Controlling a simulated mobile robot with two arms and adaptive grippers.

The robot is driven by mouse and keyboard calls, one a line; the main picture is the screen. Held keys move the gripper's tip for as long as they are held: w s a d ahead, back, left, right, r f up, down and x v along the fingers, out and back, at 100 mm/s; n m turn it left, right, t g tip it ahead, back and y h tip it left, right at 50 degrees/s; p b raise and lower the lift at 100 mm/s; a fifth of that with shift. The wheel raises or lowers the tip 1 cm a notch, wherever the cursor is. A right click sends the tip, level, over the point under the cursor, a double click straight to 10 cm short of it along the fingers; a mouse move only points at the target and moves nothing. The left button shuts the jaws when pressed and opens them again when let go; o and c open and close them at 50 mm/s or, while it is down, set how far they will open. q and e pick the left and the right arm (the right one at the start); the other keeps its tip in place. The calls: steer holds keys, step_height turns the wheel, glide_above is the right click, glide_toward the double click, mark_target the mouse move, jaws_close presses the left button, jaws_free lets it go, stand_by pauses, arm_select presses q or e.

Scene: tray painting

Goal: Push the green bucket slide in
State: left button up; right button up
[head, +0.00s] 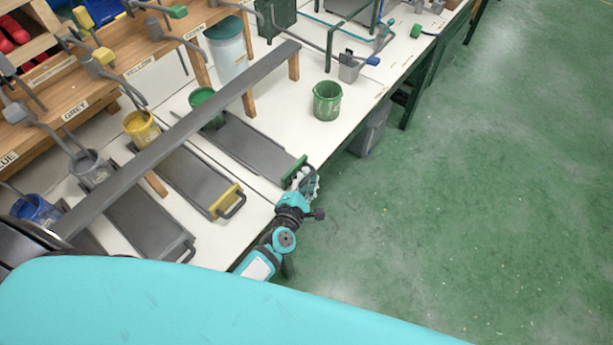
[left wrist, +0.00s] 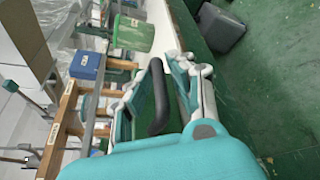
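The green bucket slide is a grey tray (head: 250,143) with a green end plate (head: 294,168) at the table's front edge. A green bucket (head: 203,98) stands at its far end, near the grey rail. My left gripper (head: 304,182) is at the slide's front end, by the green plate. In the left wrist view its fingers (left wrist: 160,85) straddle a black handle (left wrist: 157,100), with gaps visible beside the handle, so it looks open. The gripper hides most of the handle in the head view. My right gripper is out of view.
The yellow-handled slide (head: 196,180) and another grey slide (head: 145,225) lie to the left. A long grey rail (head: 190,125) crosses above the slides. A second green bucket (head: 327,100) stands to the right on the white table. Green floor (head: 480,180) is open at right.

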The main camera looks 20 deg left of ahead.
mark_target(283, 168)
arm_select(q)
steer(key=shift+w, duration=0.1)
jaws_close()
stand_by(0.3)
steer(key=w+a, duration=0.1)
steer(key=a, duration=0.1)
steer(key=w+a+b, duration=0.1)
steer(key=a, duration=0.2)
steer(key=w+a+b, duration=0.1)
steer(key=a, duration=0.2)
steer(key=shift+f, duration=0.1)
steer(key=shift+a, duration=0.25)
